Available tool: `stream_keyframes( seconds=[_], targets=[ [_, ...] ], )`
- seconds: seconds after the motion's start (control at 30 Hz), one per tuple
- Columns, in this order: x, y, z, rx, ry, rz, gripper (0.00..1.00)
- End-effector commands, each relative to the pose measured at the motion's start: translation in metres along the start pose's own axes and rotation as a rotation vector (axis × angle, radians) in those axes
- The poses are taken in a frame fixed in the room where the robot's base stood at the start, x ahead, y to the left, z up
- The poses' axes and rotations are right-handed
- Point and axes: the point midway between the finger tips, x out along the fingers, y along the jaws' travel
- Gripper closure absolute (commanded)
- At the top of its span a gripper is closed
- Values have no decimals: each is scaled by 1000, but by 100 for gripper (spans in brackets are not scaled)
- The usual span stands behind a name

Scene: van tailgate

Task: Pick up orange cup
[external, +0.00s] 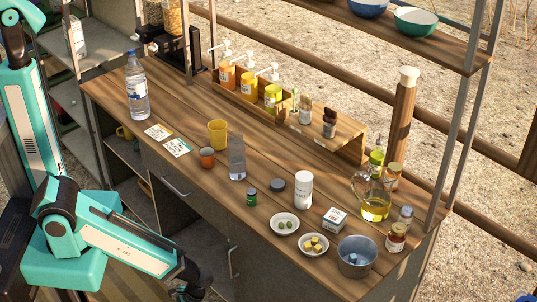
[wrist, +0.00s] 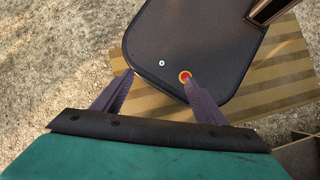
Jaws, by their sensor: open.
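A small orange cup (external: 207,157) stands upright on the wooden counter (external: 262,160), near its front edge. It looks darker at the top; its inside is not clear. A taller yellow cup (external: 217,133) stands just behind it. My gripper (external: 190,288) is low at the bottom of the external view, in front of the counter and below its top, well apart from the cup. In the wrist view my gripper (wrist: 158,84) has its two fingers spread with nothing held between them. The orange cup does not show in the wrist view.
A water bottle (external: 137,88) is at the left end. Jars, bowls and a metal bucket (external: 357,256) crowd the right end. Pump bottles (external: 248,84) line the back.

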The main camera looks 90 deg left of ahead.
Motion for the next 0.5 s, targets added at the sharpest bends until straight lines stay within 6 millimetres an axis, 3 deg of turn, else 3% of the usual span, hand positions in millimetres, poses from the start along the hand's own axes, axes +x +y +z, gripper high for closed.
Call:
stream_keyframes(
  seconds=[0.5],
  targets=[
    [-57,-5,-5,-393,-47,389,34]
  ],
)
